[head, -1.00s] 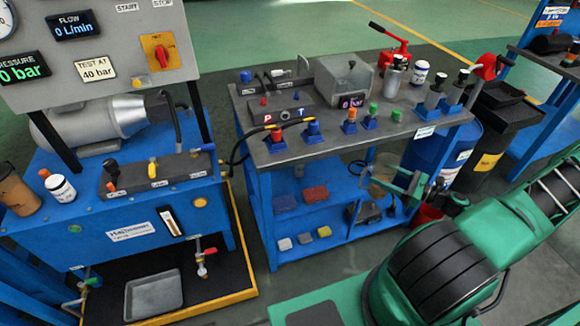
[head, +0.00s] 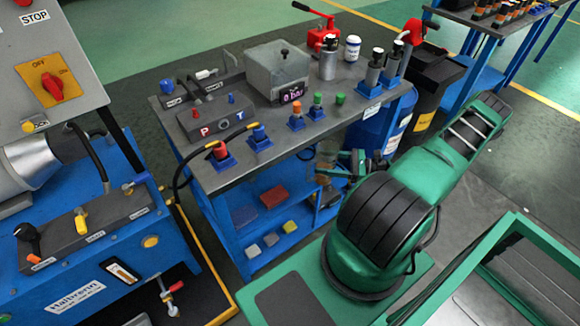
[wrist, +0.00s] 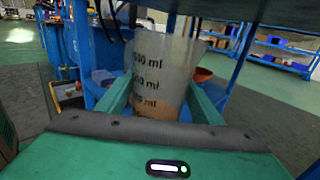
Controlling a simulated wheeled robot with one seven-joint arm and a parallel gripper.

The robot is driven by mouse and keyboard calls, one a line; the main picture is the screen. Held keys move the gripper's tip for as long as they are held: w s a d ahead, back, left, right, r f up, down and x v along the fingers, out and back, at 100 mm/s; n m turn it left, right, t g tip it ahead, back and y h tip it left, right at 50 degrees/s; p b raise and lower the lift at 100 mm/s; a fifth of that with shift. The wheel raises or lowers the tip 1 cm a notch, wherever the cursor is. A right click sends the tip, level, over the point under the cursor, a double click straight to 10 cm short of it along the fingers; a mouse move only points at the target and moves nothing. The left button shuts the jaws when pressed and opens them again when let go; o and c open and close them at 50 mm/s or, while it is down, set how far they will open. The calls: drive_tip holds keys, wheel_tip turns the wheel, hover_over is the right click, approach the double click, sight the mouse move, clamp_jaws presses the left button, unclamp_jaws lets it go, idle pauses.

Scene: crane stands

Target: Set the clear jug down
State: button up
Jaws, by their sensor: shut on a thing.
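The clear jug (wrist: 163,68) stands upright between the two green fingers of my gripper (wrist: 160,103) in the wrist view. It has dark ml marks and some brownish liquid low down. The gripper is shut on it. In the head view the jug (head: 326,158) is small and partly hidden by my gripper (head: 340,160), at the right end of the blue bench, below its grey top. The jug's base is hidden, so I cannot tell whether it touches anything.
The bench top (head: 225,168) holds valves, fittings and a grey box (head: 280,70). Its lower shelf (head: 262,212) carries several coloured blocks. A blue drum (head: 385,125) and a black bin (head: 432,85) stand right of it. A blue test stand (head: 90,260) is at left.

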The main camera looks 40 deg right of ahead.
drive_tip(key=w+a+f, duration=0.3)
drive_tip(key=w+a, duration=0.4)
drive_tip(key=shift+a+f, duration=0.2)
drive_tip(key=shift+a, duration=0.1)
drive_tip(key=shift+f, duration=0.15)
drive_tip(key=o, duration=1.3)
drive_tip(key=v, duration=1.2)
